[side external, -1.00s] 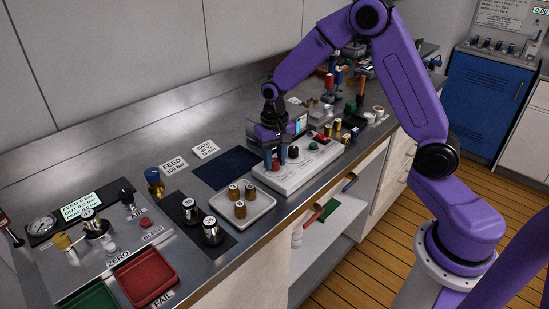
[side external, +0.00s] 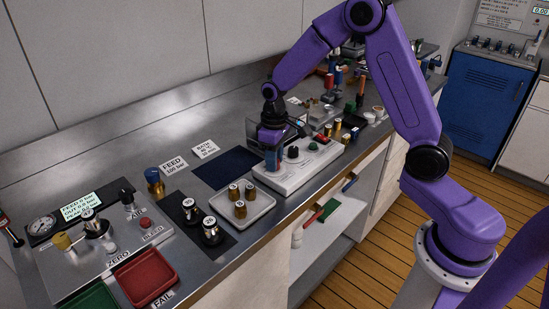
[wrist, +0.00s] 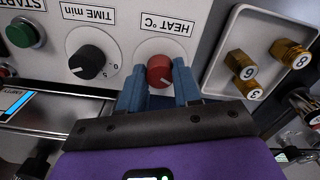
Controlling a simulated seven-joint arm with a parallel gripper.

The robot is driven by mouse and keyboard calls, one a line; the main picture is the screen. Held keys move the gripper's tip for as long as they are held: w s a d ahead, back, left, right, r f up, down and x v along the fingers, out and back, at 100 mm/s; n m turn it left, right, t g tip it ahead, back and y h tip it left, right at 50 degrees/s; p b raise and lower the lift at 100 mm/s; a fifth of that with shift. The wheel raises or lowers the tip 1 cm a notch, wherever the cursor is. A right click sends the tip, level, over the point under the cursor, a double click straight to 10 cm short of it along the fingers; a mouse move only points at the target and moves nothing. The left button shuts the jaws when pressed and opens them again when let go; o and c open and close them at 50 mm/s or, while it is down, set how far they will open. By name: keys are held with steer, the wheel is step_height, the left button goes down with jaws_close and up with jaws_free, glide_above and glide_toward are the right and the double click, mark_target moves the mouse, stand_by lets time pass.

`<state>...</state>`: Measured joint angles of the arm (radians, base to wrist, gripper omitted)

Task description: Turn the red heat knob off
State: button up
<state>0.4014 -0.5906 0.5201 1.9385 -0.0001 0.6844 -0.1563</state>
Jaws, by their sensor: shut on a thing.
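The red heat knob (wrist: 159,70) sits on the pale control panel (wrist: 125,20) under the label "HEAT °C", which reads upside down in the wrist view. My gripper (wrist: 160,82) has its two blue fingers on either side of the knob and is shut on it. The fingers and the glare hide which way the knob points. In the side external view my gripper (side external: 273,160) points down at the left part of the panel (side external: 290,182), and its fingers hide the knob.
A black time knob (wrist: 87,61) and a green start button (wrist: 21,33) are on the same panel. A dark blue mat (side external: 226,168) lies behind.

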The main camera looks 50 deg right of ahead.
steer(key=shift+n, duration=0.4)
steer(key=o, duration=1.1)
steer(key=shift+c, duration=0.2)
steer(key=shift+r, duration=0.1)
step_height(320, 180, up, 17)
steer(key=shift+r, duration=0.15)
steer(key=shift+a, duration=0.1)
